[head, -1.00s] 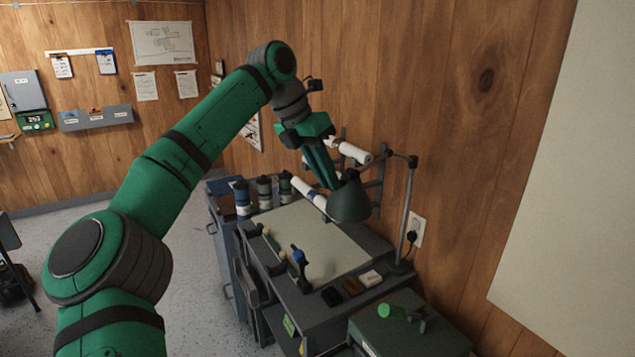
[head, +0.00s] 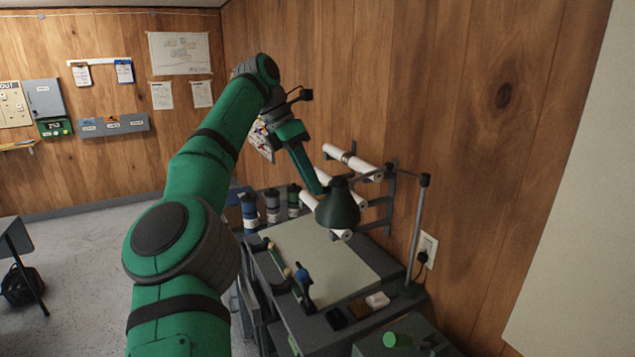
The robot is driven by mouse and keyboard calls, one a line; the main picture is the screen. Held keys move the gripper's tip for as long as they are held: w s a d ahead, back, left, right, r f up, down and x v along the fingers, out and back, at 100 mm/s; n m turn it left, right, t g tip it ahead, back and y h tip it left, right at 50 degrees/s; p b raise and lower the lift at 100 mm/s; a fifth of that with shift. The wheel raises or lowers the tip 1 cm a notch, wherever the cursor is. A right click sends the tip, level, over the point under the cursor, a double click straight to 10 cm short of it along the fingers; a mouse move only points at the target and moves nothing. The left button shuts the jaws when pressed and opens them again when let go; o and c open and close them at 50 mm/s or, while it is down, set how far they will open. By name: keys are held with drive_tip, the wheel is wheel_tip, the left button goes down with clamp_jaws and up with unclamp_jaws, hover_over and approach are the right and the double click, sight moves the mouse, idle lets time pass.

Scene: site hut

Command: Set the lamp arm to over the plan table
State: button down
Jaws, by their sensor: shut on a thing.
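The lamp has a dark green shade (head: 338,207) on a thin horizontal arm (head: 385,180), joined to an upright post (head: 416,235) at the right rear of the plan table. The shade hangs above the plan table (head: 325,258), over the right part of its pale sheet. My gripper (head: 318,189) comes down from the upper left and is shut at the shade's upper left side. The fingertips' exact contact is too small to make out.
Rolled plans (head: 352,160) rest on a wall rack behind the lamp. Several canisters (head: 272,205) stand at the table's far left. A blue-topped tool (head: 303,280) and small blocks (head: 377,300) lie along the near edge. A wall socket (head: 428,250) is beside the post.

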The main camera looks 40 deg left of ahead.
drive_tip(key=shift+w, duration=0.1)
idle(0.3)
drive_tip(key=c, duration=1.7)
unclamp_jaws()
drive_tip(key=shift+c, duration=0.2)
drive_tip(key=shift+r, duration=1.5)
drive_tip(key=s+d+r, duration=0.8)
drive_tip(key=s+r, duration=0.2)
drive_tip(key=s, duration=0.1)
drive_tip(key=shift+s, duration=0.25)
drive_tip(key=shift+d, duration=0.1)
